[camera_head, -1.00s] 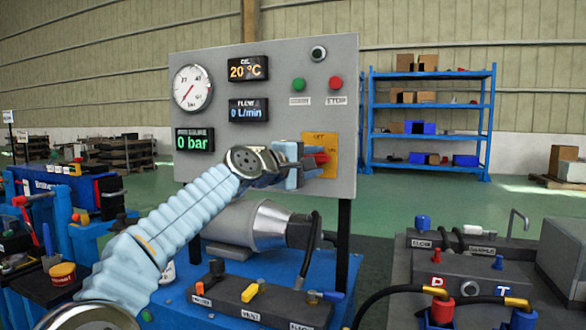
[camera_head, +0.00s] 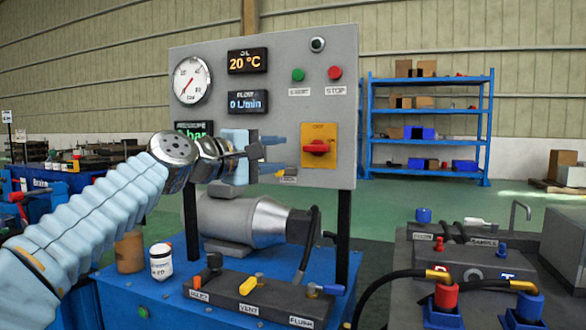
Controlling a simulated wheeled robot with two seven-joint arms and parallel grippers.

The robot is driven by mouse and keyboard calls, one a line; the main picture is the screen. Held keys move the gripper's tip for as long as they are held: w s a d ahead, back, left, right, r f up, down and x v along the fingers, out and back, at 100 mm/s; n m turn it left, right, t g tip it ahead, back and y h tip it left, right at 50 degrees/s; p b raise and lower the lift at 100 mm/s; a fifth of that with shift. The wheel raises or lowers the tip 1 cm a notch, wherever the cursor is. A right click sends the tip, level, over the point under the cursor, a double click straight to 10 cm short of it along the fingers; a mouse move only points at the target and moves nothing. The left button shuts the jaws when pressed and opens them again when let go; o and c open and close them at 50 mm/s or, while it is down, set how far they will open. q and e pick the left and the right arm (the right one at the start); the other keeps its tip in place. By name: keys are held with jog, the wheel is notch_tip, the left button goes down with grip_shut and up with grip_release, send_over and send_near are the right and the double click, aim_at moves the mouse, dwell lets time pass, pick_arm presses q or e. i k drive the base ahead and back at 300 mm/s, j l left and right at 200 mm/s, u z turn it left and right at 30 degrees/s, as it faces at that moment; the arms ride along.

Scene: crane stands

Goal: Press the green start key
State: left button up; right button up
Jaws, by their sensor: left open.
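The green start key (camera_head: 298,75) is a round button on the grey control panel (camera_head: 285,130), above a small START label. The red stop button (camera_head: 335,72) is to its right. A red rotary switch (camera_head: 316,147) on a yellow plate sits lower on the panel, its handle horizontal. My left gripper (camera_head: 277,157) is open and empty, in front of the lower middle of the panel, below and left of the green key and left of the yellow plate. It partly hides the pressure display (camera_head: 194,130). My right gripper is not in view.
A blue bench (camera_head: 160,300) below the panel carries a motor (camera_head: 250,222), a valve block (camera_head: 250,295), a white bottle (camera_head: 162,262) and a brown container. A grey block with hoses stands at right. The space before the green key is clear.

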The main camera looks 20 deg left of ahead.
aim_at(298, 74)
jog(key=k+j, duration=0.3)
jog(key=k, duration=0.15)
jog(key=k+j, duration=0.3)
jog(key=k, duration=0.15)
